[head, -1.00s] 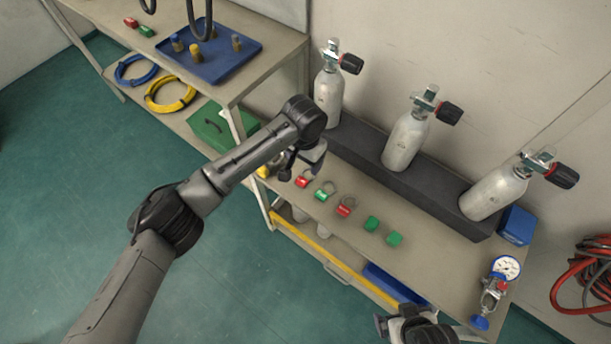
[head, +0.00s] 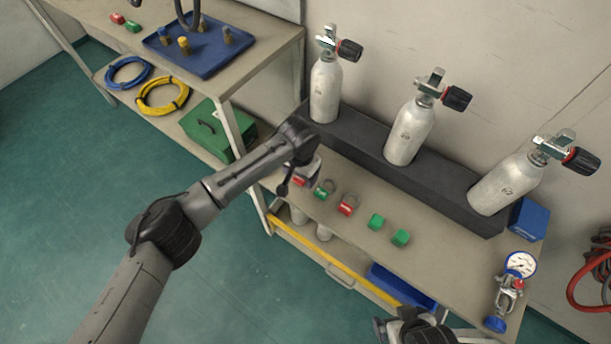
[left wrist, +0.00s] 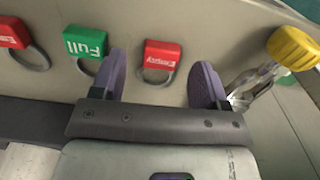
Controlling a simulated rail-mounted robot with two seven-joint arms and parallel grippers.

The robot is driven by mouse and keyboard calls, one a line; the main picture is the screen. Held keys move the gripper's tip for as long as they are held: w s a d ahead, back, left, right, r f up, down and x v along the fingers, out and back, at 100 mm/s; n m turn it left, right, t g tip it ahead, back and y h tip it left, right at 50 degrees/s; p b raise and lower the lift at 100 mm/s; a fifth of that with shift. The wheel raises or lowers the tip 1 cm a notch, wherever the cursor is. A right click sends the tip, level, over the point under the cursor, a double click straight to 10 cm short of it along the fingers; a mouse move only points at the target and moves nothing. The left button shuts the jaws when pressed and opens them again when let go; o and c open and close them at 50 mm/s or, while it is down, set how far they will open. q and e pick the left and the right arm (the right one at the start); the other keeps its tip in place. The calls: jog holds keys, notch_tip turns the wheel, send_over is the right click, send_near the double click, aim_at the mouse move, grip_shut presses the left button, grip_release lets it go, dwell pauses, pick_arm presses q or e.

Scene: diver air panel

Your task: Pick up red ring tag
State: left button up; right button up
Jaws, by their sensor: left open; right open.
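A row of ring tags lies on the bench: a red tag (head: 299,181) at the left, a green tag (head: 321,193) and another red tag (head: 346,207). My left gripper (head: 286,188) is at the leftmost red tag and partly hides it. In the left wrist view, the open fingers of my left gripper (left wrist: 161,64) stand either side of a red tag marked "Empty" (left wrist: 162,53) and its metal ring. The green "Full" tag (left wrist: 86,42) is just outside one finger. Contact cannot be told. My right gripper (head: 390,328) is open and empty at the bottom.
Grey cylinders (head: 410,135) stand in a dark rack (head: 345,135) behind. A gauge (head: 520,265) is at the bench's right end. A yellow-topped fitting (left wrist: 293,47) is close to one finger.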

pick_arm(q)
jog(key=shift+f, duration=0.8)
jog(key=shift+r, duration=0.1)
jog(key=shift+c, duration=0.7)
jog(key=c, duration=0.9)
jog(key=shift+o, duration=0.2)
jog(key=shift+r, duration=0.1)
